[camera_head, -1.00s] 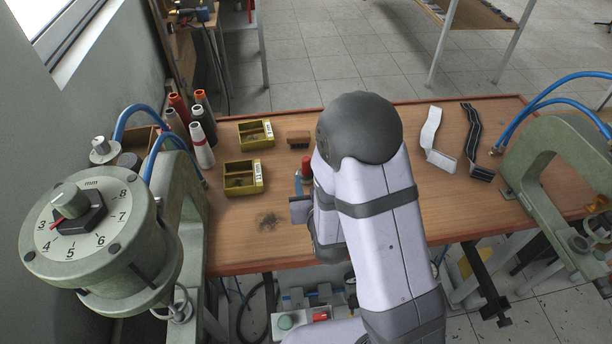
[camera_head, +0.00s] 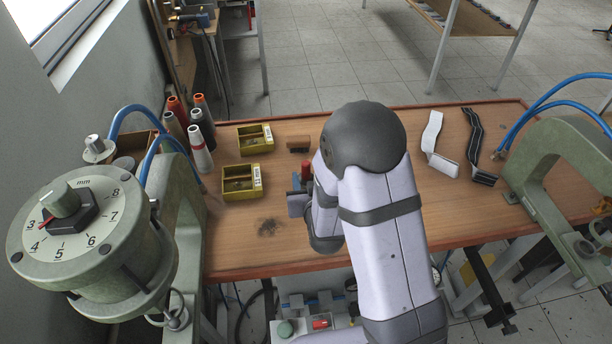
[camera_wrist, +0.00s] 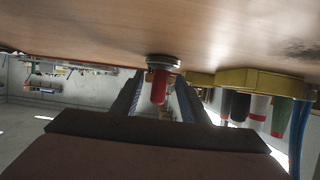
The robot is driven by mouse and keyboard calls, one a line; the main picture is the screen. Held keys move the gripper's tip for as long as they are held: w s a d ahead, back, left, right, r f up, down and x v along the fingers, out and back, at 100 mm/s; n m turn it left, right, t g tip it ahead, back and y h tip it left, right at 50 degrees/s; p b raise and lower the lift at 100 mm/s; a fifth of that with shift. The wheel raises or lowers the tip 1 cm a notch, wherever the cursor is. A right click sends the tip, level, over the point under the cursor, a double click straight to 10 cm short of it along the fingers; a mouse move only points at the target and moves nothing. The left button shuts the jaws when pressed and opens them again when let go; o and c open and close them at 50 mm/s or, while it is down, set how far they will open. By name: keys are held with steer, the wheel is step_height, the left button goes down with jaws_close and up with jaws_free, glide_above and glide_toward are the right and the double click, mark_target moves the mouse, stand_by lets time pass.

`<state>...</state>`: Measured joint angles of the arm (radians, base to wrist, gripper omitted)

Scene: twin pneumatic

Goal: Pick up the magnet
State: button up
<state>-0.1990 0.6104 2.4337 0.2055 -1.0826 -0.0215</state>
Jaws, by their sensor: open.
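The magnet has a red handle and a silvery round base. In the wrist view the magnet (camera_wrist: 160,82) stands on the table between my two fingers, and the picture is upside down. In the head view only part of the red magnet (camera_head: 307,168) shows beside my arm. My gripper (camera_head: 298,198) is low over the table, just in front of it. In the wrist view my gripper (camera_wrist: 160,76) is open, with one dark finger on each side of the handle. I cannot tell whether either finger touches it.
Two yellow boxes (camera_head: 242,195) stand left of the magnet, with thread cones (camera_head: 199,148) beyond them. A brown brush (camera_head: 298,143) lies behind it. Dark filings (camera_head: 268,227) lie front left. White (camera_head: 432,135) and black (camera_head: 474,140) strips lie right. Green presses (camera_head: 540,165) flank the table.

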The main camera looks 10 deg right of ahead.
mark_target(307, 175)
steer(key=shift+p+x, duration=0.45)
steer(key=shift+x, duration=1.2)
steer(key=shift+s, duration=0.1)
jaws_close()
steer(key=shift+r+b, duration=0.6)
steer(key=shift+r, duration=4.5)
steer(key=w+a+n+g+y+p, duration=0.1)
steer(key=w+a+n+y, duration=0.2)
steer(key=w+a, duration=0.4)
steer(key=w+a+n+y+p, duration=0.2)
steer(key=w+a, duration=0.5)
steer(key=w, duration=0.5)
steer(key=shift+w+a+n+g+y, duration=0.3)
steer(key=shift+w+n+g+y, duration=0.15)
steer(key=shift+y, duration=0.45)
